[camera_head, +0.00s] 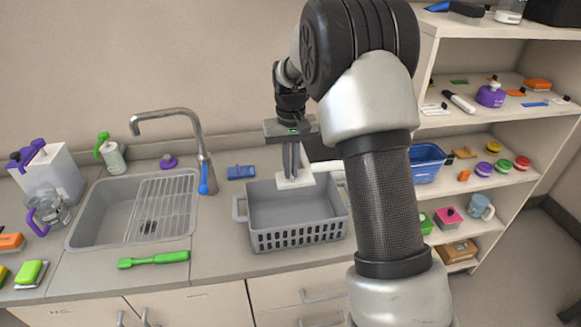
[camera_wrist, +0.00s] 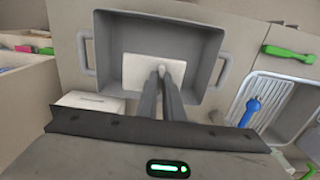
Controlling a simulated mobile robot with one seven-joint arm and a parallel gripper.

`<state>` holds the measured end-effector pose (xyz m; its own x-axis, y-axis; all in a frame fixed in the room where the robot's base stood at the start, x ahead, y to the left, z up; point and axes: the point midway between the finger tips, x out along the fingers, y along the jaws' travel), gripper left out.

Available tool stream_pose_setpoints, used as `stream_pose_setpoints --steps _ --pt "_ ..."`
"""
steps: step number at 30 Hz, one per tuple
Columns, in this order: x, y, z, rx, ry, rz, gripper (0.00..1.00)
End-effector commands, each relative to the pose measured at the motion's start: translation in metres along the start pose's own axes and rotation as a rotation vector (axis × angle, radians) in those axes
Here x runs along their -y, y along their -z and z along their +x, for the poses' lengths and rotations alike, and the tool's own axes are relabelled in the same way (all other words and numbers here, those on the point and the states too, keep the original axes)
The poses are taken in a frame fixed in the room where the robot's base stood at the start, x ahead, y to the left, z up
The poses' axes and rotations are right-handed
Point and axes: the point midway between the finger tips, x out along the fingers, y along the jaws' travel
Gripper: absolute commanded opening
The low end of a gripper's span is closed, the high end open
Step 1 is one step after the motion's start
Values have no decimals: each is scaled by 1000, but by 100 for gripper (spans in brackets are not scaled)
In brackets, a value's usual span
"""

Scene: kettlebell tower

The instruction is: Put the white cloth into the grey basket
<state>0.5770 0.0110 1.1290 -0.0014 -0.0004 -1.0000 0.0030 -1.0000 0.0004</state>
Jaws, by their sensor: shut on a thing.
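The white cloth (camera_head: 296,182) is a flat pale square at my fingertips in the head view. It also shows in the wrist view (camera_wrist: 140,72), over the basket's inside. The grey basket (camera_head: 298,237) stands on the counter, with slotted walls and side handles; its rim shows in the wrist view (camera_wrist: 205,27). My gripper (camera_head: 291,176) points down and is shut on the cloth, holding it above the back part of the basket opening. In the wrist view the fingertips (camera_wrist: 160,70) meet on the cloth. I cannot tell how high the cloth is above the basket floor.
A sink (camera_head: 135,215) with a rack and faucet (camera_head: 203,165) lies left of the basket. A green brush (camera_head: 153,260) lies in front of the sink. A blue sponge (camera_head: 241,172) lies behind the basket. Shelves (camera_head: 490,120) with several items stand at the right.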

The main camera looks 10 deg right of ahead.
Motion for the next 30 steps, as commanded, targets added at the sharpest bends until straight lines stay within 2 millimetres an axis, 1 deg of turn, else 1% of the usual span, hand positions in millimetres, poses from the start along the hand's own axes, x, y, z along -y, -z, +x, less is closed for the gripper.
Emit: stream_pose_setpoints --steps 2,5,11,30 --pt "0 3 2 0 0 0 0" --pt "0 3 7 1 1 0 0" --pt "0 2 25 2 1 0 0" --pt "0 2 102 1 1 0 0"
